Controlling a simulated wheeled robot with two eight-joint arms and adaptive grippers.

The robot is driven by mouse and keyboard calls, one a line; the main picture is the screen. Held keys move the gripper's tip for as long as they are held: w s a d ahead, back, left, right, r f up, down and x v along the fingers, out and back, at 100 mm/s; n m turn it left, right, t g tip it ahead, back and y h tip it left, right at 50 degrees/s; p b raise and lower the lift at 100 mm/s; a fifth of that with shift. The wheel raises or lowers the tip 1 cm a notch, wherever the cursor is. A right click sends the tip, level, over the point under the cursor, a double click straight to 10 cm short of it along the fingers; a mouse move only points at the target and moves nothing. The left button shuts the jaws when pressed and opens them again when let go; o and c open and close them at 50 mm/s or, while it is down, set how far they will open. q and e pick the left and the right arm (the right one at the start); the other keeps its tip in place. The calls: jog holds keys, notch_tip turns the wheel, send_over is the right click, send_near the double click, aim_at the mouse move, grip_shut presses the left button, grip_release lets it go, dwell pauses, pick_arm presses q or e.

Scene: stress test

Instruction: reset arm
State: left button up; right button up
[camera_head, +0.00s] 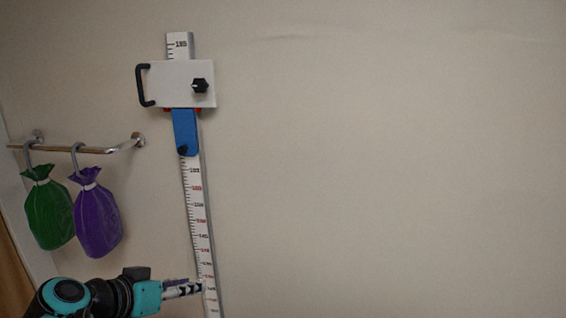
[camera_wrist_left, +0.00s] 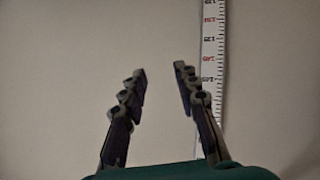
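My left gripper (camera_head: 190,289) comes in at the bottom left of the head view, close to the lower part of a vertical measuring scale (camera_head: 199,215). In the left wrist view the left gripper (camera_wrist_left: 160,72) has its two fingers apart, with only bare wall between them. The scale (camera_wrist_left: 209,50) stands just right of the right finger there; I cannot tell whether they touch. A white box (camera_head: 180,75) with a black handle and a black knob sits high on the scale. A blue slider (camera_head: 185,130) hangs below it. My right gripper is not in view.
A metal rail (camera_head: 65,149) on the wall at the left carries a green bag (camera_head: 49,212) and a purple bag (camera_head: 97,222) on hooks, above my left arm. The wall (camera_head: 400,160) right of the scale is bare and clear.

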pick_arm(q)
jog(key=s+f+g+y+b, duration=0.1)
jog(key=s+f+b, duration=0.3)
jog(key=f, duration=1)
jog(key=s+d+f+n+g+y+b, duration=0.1)
jog(key=s+f+b, duration=0.3)
jog(key=f+b, duration=0.6)
jog(key=s+d+f+n+y+b, duration=0.1)
jog(key=s+f+y+b, duration=0.2)
jog(key=f, duration=1.6)
jog(key=s+b, duration=0.1)
jog(key=b, duration=0.3)
jog(key=shift+f+g, duration=0.35)
jog(key=shift+g, duration=0.05)
jog(key=shift+d, duration=0.1)
